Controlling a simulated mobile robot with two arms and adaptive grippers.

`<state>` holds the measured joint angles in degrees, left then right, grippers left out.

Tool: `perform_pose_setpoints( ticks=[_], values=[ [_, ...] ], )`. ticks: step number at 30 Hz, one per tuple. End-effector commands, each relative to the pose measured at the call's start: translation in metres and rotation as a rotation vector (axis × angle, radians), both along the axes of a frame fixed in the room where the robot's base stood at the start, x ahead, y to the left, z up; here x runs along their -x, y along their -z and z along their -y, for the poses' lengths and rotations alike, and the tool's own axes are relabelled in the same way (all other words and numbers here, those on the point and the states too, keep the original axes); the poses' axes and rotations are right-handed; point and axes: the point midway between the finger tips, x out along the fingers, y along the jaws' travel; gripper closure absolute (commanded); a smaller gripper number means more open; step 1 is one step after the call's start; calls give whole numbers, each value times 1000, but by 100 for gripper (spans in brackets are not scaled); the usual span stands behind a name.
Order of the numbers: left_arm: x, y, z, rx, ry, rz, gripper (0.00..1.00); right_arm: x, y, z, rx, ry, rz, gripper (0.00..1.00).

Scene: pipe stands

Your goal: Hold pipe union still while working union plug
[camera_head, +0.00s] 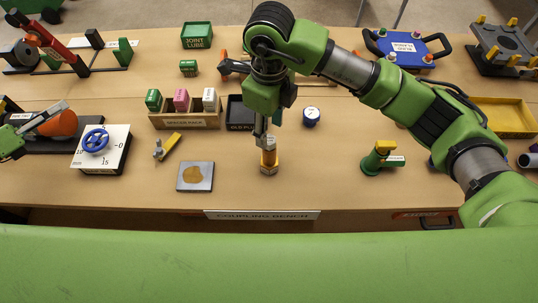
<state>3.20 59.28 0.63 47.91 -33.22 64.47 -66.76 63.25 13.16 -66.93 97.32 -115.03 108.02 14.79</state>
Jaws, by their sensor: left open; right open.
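An orange rounded piece (62,124) lies sideways on a black base (78,143) at the far left; it may be the pipe union, but its label is too small to read. My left gripper (48,117) is open beside and partly over it; contact cannot be told. A small orange-and-black upright piece (269,166) with a pale label stands near the front middle; I cannot tell whether it is the union plug. My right gripper (263,137) is open and points down at its top, overlapping it in view. Whether they touch is unclear.
A white dial box with a blue handwheel (95,140) stands right of the black base. A grey valve with a yellow handle (167,146), a grey plate (195,177) and a green-and-yellow stand (381,158) are nearby. A wooden rack (185,120) stands behind.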

Motion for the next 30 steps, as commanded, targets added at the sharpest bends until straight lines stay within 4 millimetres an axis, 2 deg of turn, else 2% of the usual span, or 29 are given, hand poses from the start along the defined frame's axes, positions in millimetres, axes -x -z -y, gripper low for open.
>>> perform_pose_setpoints(
  ticks=[1, 5, 10, 21, 27, 30],
  values=[
    [-4, -2, 27, -49, 83, 45, 54, 0, 0, 0, 0, 0, 0, 58],
    [-8, -3, 92, -172, 282, 161, 54, 0, 0, 0, 0, 0, 0, 58],
    [-3, 6, 177, -292, 524, 285, 54, 0, 0, 0, 0, 0, 0, 58],
    [32, 53, 352, -431, 962, 389, 54, 0, 0, 0, 0, 0, 0, 58],
    [56, 76, 431, -495, 1135, 395, 54, 0, 0, 0, 0, 0, 0, 58],
    [65, 82, 457, -521, 1190, 400, 54, 0, 0, 0, 0, 0, 0, 58]
  ],
)
